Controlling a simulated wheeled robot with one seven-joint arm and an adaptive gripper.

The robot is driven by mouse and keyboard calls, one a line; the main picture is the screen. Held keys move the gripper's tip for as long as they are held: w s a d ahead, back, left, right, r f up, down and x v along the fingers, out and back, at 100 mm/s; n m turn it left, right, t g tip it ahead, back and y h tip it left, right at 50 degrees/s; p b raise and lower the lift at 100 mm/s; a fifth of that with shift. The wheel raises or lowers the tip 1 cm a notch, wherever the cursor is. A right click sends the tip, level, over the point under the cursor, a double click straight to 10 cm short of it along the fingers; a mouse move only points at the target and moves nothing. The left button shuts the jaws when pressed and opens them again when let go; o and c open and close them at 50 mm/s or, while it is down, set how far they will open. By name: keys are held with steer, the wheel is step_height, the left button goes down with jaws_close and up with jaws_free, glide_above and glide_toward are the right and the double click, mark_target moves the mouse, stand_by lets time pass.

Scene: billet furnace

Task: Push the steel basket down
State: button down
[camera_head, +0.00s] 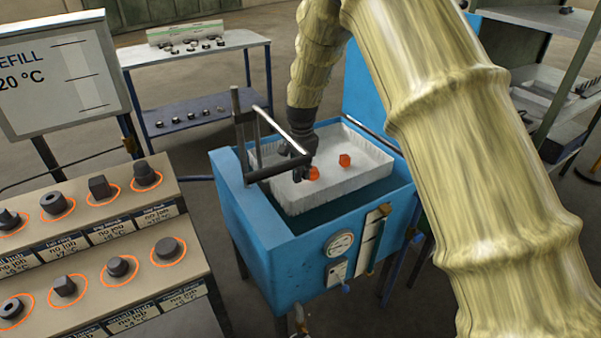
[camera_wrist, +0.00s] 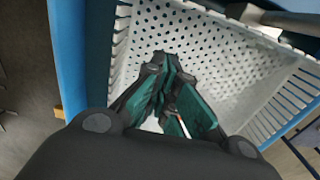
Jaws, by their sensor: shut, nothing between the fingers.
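The steel basket (camera_head: 335,196) is a pale, perforated tray sitting in the top of a blue tank (camera_head: 268,245) in the head view. Its rim stands above dark liquid in the tank. Two glowing orange pieces lie in it, one at left (camera_head: 313,173) and one at right (camera_head: 345,160). My gripper (camera_head: 301,160) points down over the left part of the basket, beside the basket's metal bar and black handle. Whether the fingers touch the basket or bar is unclear.
A dark upright post (camera_head: 240,125) stands at the tank's left side. A stepped rack (camera_head: 105,235) of dark parts in orange rings is at the left. A blue-legged table (camera_head: 200,85) stands behind. A shelf unit (camera_head: 565,95) is at the right.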

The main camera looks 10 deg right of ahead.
mark_target(302, 191)
steer(key=shift+f+p, duration=0.35)
steer(key=shift+f, duration=3.2)
